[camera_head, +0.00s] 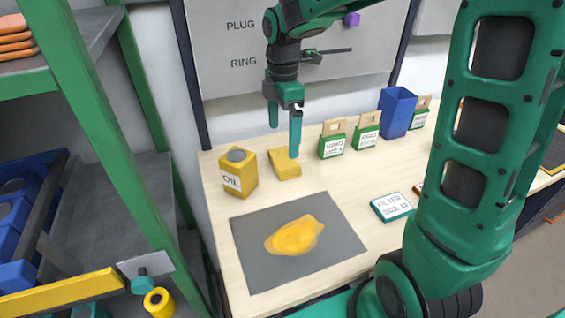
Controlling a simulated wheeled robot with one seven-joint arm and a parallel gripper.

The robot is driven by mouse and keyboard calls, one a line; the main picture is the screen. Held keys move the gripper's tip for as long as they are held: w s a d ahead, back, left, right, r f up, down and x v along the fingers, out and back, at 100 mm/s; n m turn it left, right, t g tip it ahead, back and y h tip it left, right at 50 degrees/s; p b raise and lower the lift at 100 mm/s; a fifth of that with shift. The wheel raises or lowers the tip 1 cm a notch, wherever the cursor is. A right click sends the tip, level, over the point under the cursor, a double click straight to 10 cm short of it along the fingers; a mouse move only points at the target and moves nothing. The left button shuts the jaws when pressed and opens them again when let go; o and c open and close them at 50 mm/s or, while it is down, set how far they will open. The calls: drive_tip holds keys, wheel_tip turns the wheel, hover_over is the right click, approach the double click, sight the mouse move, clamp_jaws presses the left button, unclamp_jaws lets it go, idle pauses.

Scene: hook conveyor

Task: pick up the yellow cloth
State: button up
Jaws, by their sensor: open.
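The yellow cloth (294,236) lies crumpled on a dark grey mat (255,273) on the pale wooden bench. My gripper (284,140) hangs above the back of the bench, fingers pointing down, open, with nothing between the fingers. It is behind and above the cloth, apart from it. A yellow block-like thing (285,168) lies on the bench just below the right fingertip; I cannot tell whether they touch.
A yellow OIL can (236,175) stands left of the gripper. Labelled green-and-tan boxes (333,146) and a blue bin (397,112) stand at the back right. A FILTER SIZE box (391,207) lies right of the mat. A green shelf post (97,120) rises at left.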

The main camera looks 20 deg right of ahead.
sight(284, 158)
drive_tip(key=f, duration=0.8)
drive_tip(key=shift+w+d, duration=0.25)
drive_tip(key=shift+d, duration=0.05)
drive_tip(key=c, duration=0.9)
